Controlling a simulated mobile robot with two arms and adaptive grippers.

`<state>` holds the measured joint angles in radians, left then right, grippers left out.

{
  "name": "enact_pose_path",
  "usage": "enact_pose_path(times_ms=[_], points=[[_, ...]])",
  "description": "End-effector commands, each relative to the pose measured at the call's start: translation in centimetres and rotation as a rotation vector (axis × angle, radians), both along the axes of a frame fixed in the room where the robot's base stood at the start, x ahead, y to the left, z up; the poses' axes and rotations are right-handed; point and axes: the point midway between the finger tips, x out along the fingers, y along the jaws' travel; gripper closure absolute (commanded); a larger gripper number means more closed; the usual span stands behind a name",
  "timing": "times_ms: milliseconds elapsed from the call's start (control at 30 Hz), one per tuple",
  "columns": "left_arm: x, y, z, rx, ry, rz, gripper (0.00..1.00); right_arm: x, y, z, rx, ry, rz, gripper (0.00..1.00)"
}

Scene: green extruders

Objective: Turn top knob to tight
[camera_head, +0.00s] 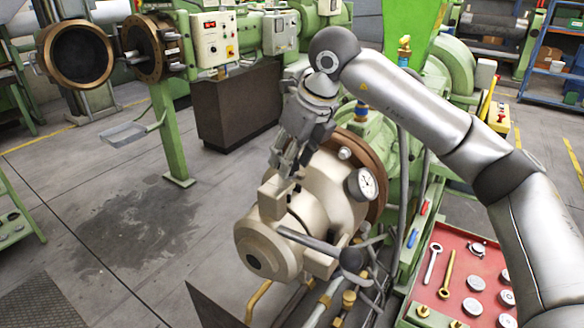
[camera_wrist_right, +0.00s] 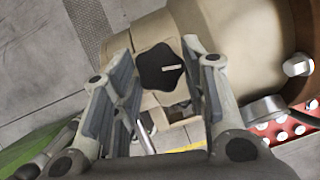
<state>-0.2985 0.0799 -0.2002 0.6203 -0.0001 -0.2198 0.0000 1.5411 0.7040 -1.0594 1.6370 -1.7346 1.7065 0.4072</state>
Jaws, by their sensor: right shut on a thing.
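The top knob (camera_wrist_right: 160,68) is black and star-shaped with a short pale mark that points to the right in the right wrist view. It sits on top of the beige extruder head (camera_head: 322,190), which also fills the upper part of the right wrist view (camera_wrist_right: 225,35). My right gripper (camera_head: 284,168) comes down on the head from above. In the right wrist view its two fingers (camera_wrist_right: 163,78) are on either side of the knob and shut on it. In the head view the knob is hidden by the gripper. My left gripper is not in view.
A red tool tray (camera_head: 455,285) stands at lower right. The floor (camera_head: 110,215) to the left is open.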

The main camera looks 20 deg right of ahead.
Motion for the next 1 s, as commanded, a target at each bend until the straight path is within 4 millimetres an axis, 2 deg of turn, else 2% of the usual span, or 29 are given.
enact_pose_path(times_ms=[33,100,600,1000], points=[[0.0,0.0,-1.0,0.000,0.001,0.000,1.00,0.0,0.1,-0.3,0.000,-0.006,-0.043,0.83],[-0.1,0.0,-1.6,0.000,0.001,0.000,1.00,0.0,0.1,-0.3,0.000,-0.006,-0.111,0.83],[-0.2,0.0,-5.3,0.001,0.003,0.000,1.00,0.0,0.6,-0.1,0.002,-0.005,-0.586,0.83],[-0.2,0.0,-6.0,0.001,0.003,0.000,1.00,0.1,0.9,0.3,0.001,-0.006,-0.967,0.83]])
